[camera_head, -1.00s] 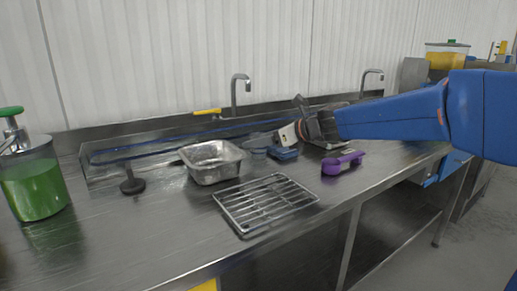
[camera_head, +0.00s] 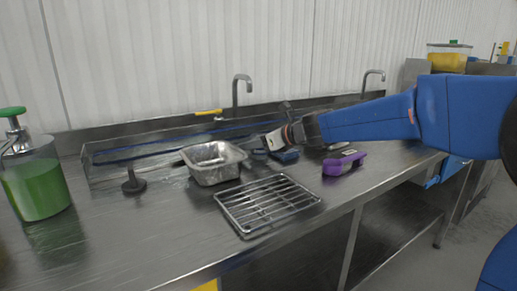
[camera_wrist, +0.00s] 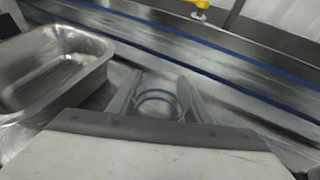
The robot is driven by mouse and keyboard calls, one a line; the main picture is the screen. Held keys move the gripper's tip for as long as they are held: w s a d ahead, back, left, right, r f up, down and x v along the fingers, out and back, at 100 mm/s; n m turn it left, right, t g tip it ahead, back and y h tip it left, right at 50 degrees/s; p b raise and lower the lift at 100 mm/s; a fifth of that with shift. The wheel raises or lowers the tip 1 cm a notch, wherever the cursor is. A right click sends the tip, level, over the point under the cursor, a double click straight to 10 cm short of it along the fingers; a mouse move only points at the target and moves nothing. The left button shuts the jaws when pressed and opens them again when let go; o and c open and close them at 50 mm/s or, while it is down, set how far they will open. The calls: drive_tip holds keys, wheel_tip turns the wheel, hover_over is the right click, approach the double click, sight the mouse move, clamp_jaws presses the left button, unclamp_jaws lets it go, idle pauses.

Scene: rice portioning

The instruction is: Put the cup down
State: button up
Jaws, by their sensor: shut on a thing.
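My gripper (camera_wrist: 157,98) is shut on the cup (camera_wrist: 157,105), a clear or grey round vessel whose rim shows between the two fingers in the wrist view. In the head view my gripper (camera_head: 272,140) is low over the steel counter, just right of the metal pan. The cup is not clearly made out there. I cannot tell whether its base touches the counter.
The metal pan (camera_head: 213,175) also shows in the wrist view (camera_wrist: 48,104). A wire rack (camera_head: 268,206), a purple-handled item (camera_head: 343,163) and a dark blue item (camera_head: 285,156) lie nearby. A green-liquid dispenser (camera_head: 38,190) stands far left. The front left counter is clear.

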wheel_tip(320, 180, up, 10)
idle(0.6)
